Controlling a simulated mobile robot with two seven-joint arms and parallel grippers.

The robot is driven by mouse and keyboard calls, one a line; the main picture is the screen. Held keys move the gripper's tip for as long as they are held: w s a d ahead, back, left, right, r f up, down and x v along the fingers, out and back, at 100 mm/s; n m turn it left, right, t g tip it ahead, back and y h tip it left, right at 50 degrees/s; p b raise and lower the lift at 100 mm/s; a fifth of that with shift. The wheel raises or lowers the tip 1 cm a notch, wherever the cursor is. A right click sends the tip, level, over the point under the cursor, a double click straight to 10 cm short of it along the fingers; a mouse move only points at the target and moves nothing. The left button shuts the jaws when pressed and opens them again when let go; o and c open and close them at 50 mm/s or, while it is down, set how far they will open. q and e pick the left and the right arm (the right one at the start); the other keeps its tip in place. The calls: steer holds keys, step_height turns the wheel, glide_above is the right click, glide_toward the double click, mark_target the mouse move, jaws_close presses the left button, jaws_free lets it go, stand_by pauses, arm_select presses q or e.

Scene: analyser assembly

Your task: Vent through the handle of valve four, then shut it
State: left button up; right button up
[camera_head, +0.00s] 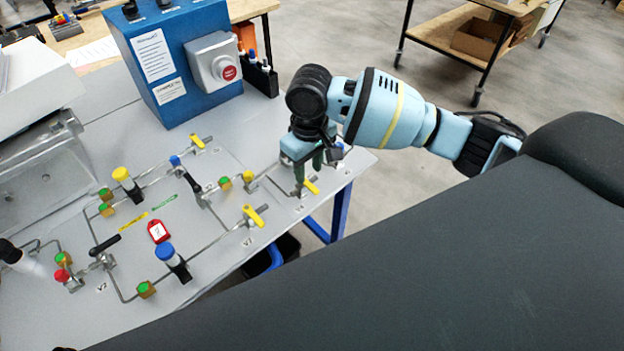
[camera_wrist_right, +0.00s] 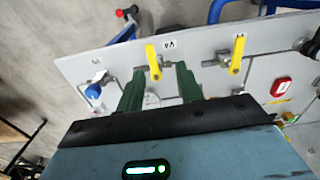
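The valve under my right gripper has a yellow lever handle (camera_head: 311,186) near the right end of the grey panel in the head view. In the right wrist view this yellow handle (camera_wrist_right: 153,62) is beside an upside-down label (camera_wrist_right: 169,46) that appears to read V4. My right gripper (camera_head: 309,167) is above this valve, pointing down. In the wrist view its two green fingers (camera_wrist_right: 160,88) are spread apart, with the handle showing in the gap between and beyond their tips. I cannot tell whether they touch it. My left gripper is not in view.
Another yellow lever (camera_head: 254,215) stands nearby on the panel, also in the wrist view (camera_wrist_right: 237,55). A blue box (camera_head: 175,60) with a red button stands behind.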

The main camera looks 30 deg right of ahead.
mark_target(312, 187)
steer(key=shift+w+d+f, duration=0.15)
steer(key=shift+d+f, duration=0.05)
steer(key=shift+f, duration=0.9)
steer(key=shift+w+d+f, duration=0.15)
steer(key=shift+d+f, duration=0.05)
steer(key=shift+f, duration=0.85)
steer(key=shift+w+d+f, duration=0.15)
steer(key=shift+d+f, duration=0.05)
steer(key=shift+f, duration=0.9)
jaws_close()
